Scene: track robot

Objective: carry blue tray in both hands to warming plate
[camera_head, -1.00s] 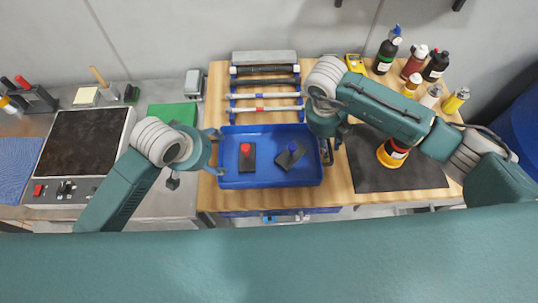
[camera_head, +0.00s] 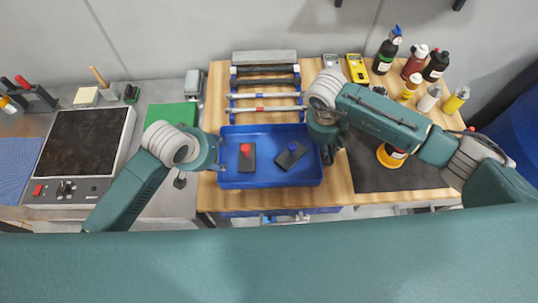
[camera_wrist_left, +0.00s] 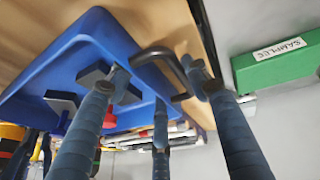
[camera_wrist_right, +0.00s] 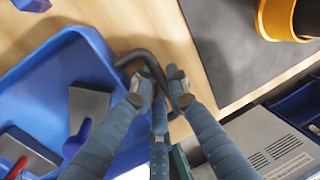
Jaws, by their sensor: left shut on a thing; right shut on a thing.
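The blue tray (camera_head: 268,183) rests on the wooden table and holds two dark blocks, one with a red knob (camera_head: 245,149) and one with a blue knob (camera_head: 291,148). My left gripper (camera_head: 217,153) is at the tray's left side, with its fingers shut on the dark handle (camera_wrist_left: 150,52) in the left wrist view. My right gripper (camera_head: 327,150) is at the right side, mostly hidden by its arm; the right wrist view shows its fingers closed on the other dark handle (camera_wrist_right: 138,55). The warming plate (camera_head: 82,150) stands on the left counter, its dark top bare.
A rack with rods (camera_head: 266,95) stands just behind the tray. A green box (camera_head: 172,115) is on the counter between tray and plate. Several bottles (camera_head: 411,62) stand at the back right. A dark mat (camera_head: 385,175) with an orange-ringed object lies right of the tray.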

